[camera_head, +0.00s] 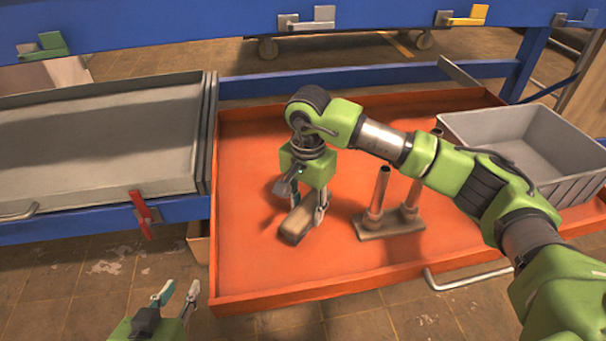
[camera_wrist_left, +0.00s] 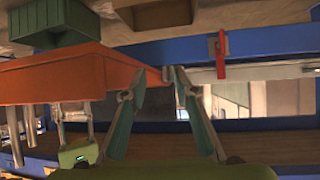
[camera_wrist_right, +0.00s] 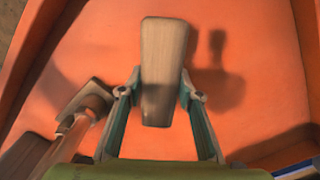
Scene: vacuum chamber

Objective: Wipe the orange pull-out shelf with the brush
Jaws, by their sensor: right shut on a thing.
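The orange pull-out shelf (camera_head: 255,180) lies in the middle of the head view, with a raised rim. My right gripper (camera_head: 305,212) points down over its left half and is shut on the brush (camera_head: 296,226), a wooden block. In the right wrist view the brush (camera_wrist_right: 163,70) sits between the fingertips of my right gripper (camera_wrist_right: 161,92), over the orange surface. Whether its underside touches the shelf I cannot tell. My left gripper (camera_head: 178,296) is empty and open, in front of the shelf's left corner; its parted fingers (camera_wrist_left: 157,80) also show in the left wrist view.
A wooden stand with upright posts (camera_head: 390,222) is on the shelf, right of the brush. A grey bin (camera_head: 545,190) occupies the shelf's right side. A grey tray (camera_head: 100,140) adjoins at left, with a red lever (camera_head: 141,213) near its front. The shelf's front left is clear.

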